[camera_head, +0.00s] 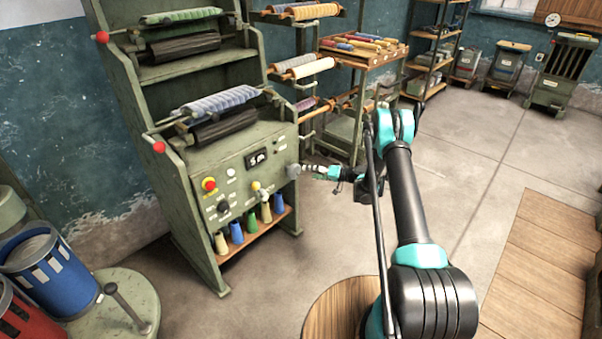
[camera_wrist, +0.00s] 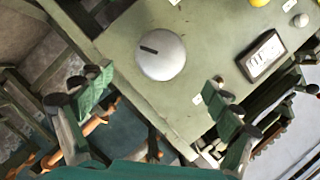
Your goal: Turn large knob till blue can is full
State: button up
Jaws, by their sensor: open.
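The large grey knob (camera_head: 293,171) is on the right side of the green machine's control panel (camera_head: 240,185). In the wrist view the knob (camera_wrist: 165,60) is a round disc with a short dark mark toward its left. My gripper (camera_head: 318,172) is just right of the knob in the head view. In the wrist view my gripper (camera_wrist: 160,92) has its green-padded fingers wide apart, with the knob beyond them and nothing between. The blue can (camera_head: 62,282) with white stripes stands on a round green platform at the lower left; its fill level is unclear.
A small display (camera_head: 257,158), its digits hard to read, a red button (camera_head: 209,184) and small yellow and white knobs share the panel. Several coloured cones (camera_head: 236,231) stand on a shelf below. A red can (camera_head: 15,318) is beside the blue one. Racks stand behind my gripper.

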jog(key=shift+v, duration=1.5)
jog(key=shift+r, duration=0.15)
jog(key=s+d+r+m+h, duration=0.1)
jog(key=s+d+r+h, duration=0.3)
jog(key=s+r, duration=0.5)
jog(key=s+d+r+h, duration=0.3)
jog(key=s+r, duration=0.4)
jog(key=r, duration=0.3)
jog(key=s+d+h, duration=0.2)
jog(key=s+d, duration=0.3)
jog(key=s, duration=0.5)
jog(key=s+d+m+h, duration=0.1)
jog(key=s+d+h, duration=0.2)
jog(key=s, duration=0.8)
jog(key=s+d+m+g+h, duration=0.1)
jog(key=s+d+h, duration=0.1)
jog(key=s+d, duration=0.4)
jog(key=s, duration=0.4)
jog(key=shift+s+d+r, duration=0.3)
jog(key=shift+s+r, duration=0.1)
jog(key=shift+c, duration=0.6)
